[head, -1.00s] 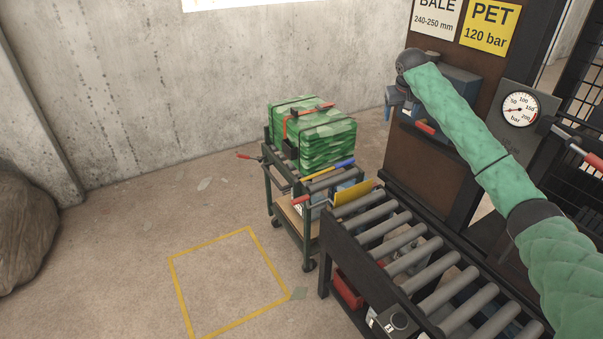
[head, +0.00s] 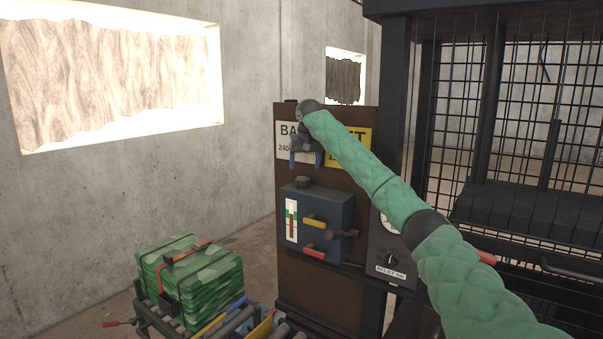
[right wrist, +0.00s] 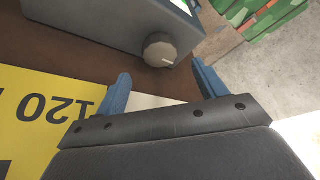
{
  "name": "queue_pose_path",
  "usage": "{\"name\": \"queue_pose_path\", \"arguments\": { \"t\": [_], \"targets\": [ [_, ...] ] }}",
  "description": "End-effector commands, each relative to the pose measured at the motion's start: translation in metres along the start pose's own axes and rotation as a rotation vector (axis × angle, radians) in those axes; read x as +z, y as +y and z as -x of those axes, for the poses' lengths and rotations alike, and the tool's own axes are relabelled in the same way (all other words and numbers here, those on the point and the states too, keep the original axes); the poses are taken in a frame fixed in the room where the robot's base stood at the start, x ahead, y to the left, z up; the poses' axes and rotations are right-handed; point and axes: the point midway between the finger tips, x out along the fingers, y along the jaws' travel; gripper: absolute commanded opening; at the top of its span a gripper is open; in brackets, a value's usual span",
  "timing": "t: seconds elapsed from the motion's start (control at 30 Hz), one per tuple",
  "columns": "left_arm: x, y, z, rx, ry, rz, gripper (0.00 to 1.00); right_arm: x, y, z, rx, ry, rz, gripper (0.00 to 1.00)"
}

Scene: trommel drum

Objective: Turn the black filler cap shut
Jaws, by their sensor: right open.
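The black filler cap (head: 304,182) stands on top of the blue-grey tank box (head: 332,213), which is fixed to the brown panel. In the right wrist view the cap is a round dark knob (right wrist: 160,50) with a light mark on its side. My right gripper (head: 306,164) is above the cap, with its blue fingers apart and pointing down. In the right wrist view its fingertips (right wrist: 160,78) lie either side of the cap's line but do not touch it. Nothing is between the fingers. My left gripper is not in view.
Yellow (head: 325,222) and red (head: 315,252) handles stick out of the box's front. Signs lie on the panel behind my gripper. A cart with a green strapped bale (head: 190,280) stands lower left. A mesh cage (head: 500,120) is at right.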

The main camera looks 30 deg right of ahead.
Motion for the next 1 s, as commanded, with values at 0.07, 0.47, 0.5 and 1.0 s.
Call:
{"name": "queue_pose_path", "arguments": {
  "t": [0.07,0.47,0.5,1.0],
  "targets": [
    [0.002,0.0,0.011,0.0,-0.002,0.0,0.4,-0.001,0.001,-0.009,0.002,-0.003,0.0,0.71],
    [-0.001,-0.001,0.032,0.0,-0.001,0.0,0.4,0.0,0.0,-0.054,0.0,-0.002,0.0,0.71],
    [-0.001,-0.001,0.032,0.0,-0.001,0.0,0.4,0.0,0.0,-0.055,0.0,-0.001,0.0,0.71],
    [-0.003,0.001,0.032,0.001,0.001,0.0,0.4,0.0,0.0,-0.057,0.0,0.0,0.0,0.28]
  ]
}}
